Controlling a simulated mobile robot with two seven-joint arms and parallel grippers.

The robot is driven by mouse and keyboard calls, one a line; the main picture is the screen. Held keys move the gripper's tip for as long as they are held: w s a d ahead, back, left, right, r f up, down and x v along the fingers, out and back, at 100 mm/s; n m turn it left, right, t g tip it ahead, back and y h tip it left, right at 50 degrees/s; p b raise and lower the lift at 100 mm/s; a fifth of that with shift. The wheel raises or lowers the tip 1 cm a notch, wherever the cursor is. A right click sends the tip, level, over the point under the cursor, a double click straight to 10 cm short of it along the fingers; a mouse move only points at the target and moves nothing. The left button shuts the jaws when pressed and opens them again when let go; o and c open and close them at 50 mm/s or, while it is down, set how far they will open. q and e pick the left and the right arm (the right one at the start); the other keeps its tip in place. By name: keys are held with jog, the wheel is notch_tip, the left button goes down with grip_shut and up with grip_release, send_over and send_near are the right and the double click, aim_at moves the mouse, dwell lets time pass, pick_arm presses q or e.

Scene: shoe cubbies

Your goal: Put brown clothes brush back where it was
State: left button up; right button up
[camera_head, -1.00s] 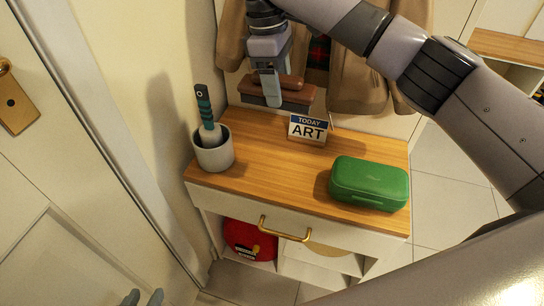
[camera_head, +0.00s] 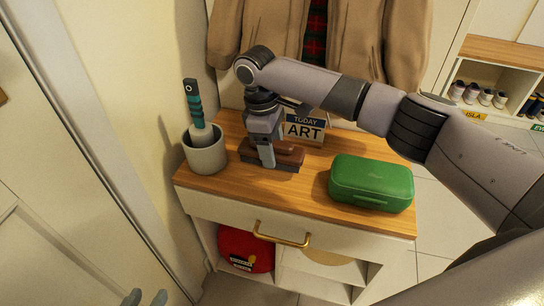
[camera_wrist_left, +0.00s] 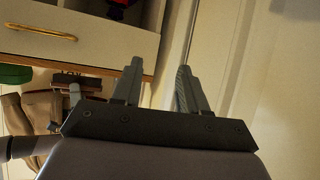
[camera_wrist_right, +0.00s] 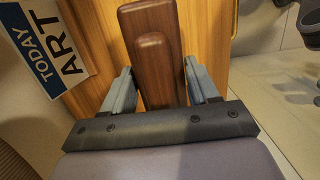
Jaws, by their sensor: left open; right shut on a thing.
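The brown clothes brush (camera_head: 287,157) is at the wooden cabinet top, between the grey cup and the green case. My right gripper (camera_head: 267,158) is shut on it from above. In the right wrist view the brush (camera_wrist_right: 150,55) lies between the two fingers (camera_wrist_right: 158,88), over the wood. I cannot tell whether its underside touches the top. My left gripper (camera_head: 145,298) is open and empty, low by the door at the bottom edge. Its spread fingers also show in the left wrist view (camera_wrist_left: 157,85).
A grey cup (camera_head: 205,155) with a teal-handled tool stands left of the brush. A green case (camera_head: 371,183) sits to the right. A "TODAY ART" sign (camera_head: 304,129) stands just behind. The cabinet top's front strip (camera_head: 270,190) is clear. Coats hang behind.

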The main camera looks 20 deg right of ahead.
jog(key=shift+f, duration=1.1)
pick_arm(q)
jog(key=shift+w+d+r, duration=0.3)
jog(key=shift+d+r, duration=0.05)
jog(key=shift+r, duration=0.15)
pick_arm(e)
jog(key=o, duration=0.9)
pick_arm(q)
jog(key=shift+s+a+f, duration=0.1)
jog(key=shift+f, duration=0.1)
pick_arm(e)
jog(key=shift+o, duration=0.2)
pick_arm(q)
jog(key=shift+f, duration=0.1)
